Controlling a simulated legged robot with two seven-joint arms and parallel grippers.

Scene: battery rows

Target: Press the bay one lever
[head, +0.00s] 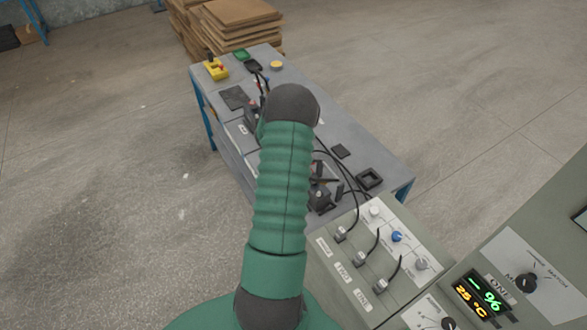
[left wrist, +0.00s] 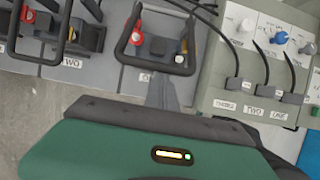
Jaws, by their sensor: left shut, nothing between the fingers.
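The bay one lever (left wrist: 152,64) is a black U-shaped bar around a bay with a red terminal (left wrist: 137,38) and dark blocks, in the upper middle of the left wrist view. My left gripper (left wrist: 164,82) is shut and empty. Its grey fingers point at the bay's front edge, just below the lever's front bar, and partly cover the label there. I cannot tell whether they touch the lever. In the head view my green arm hides the gripper and part of the bench; dark bay parts (head: 320,196) show right of it. My right gripper is not in view.
A second bay's lever (left wrist: 38,58) stands left, by a label TWO. Right is a panel with knobs and cabled plugs (left wrist: 233,88) labelled THREE, TWO, ONE. The grey bench (head: 350,130) carries a yellow box (head: 215,70). Cardboard (head: 240,15) is stacked behind; cables cross near the bays.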

